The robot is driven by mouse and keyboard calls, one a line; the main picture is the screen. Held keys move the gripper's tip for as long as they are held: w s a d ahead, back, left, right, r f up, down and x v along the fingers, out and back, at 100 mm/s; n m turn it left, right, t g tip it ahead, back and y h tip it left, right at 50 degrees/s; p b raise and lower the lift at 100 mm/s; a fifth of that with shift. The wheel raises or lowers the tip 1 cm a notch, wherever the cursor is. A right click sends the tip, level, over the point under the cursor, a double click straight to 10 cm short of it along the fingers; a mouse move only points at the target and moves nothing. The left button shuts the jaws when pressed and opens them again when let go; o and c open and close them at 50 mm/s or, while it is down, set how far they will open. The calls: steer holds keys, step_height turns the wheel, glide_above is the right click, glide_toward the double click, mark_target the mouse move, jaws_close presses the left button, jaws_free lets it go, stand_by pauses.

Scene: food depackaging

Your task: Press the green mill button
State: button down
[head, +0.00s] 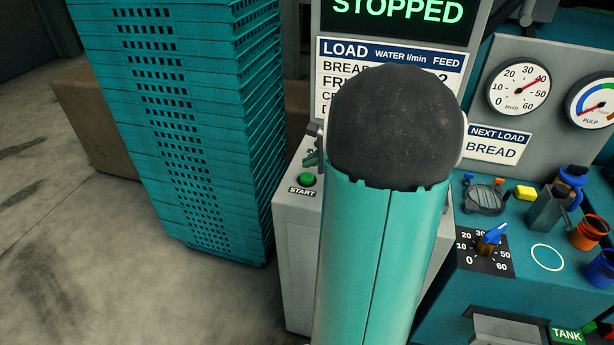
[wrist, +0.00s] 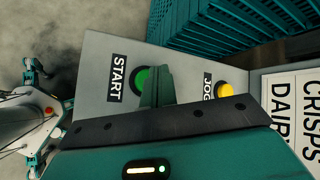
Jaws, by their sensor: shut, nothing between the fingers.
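The green mill button (head: 306,180) sits on the sloped top of a grey control box (head: 297,225), above a START label, left of my arm in the head view. In the wrist view the green button (wrist: 139,80) is partly covered by the fingers of my gripper (wrist: 157,84). The fingers are shut with nothing between them, and their tips overlap the button's right side. I cannot tell whether they touch it. The display (head: 398,10) above reads STOPPED. My arm hides most of the box and the gripper in the head view.
A yellow JOG button (wrist: 225,90) is right of the fingers in the wrist view. A tall stack of teal crates (head: 185,120) stands left of the box.

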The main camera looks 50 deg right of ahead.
mark_target(303, 174)
steer(key=shift+f, duration=0.7)
steer(key=shift+f, duration=0.1)
stand_by(1.5)
steer(key=shift+f, duration=0.35)
steer(key=shift+f, duration=0.5)
stand_by(0.7)
steer(key=shift+r, duration=0.95)
steer(key=shift+r, duration=0.1)
steer(key=shift+r, duration=2.4)
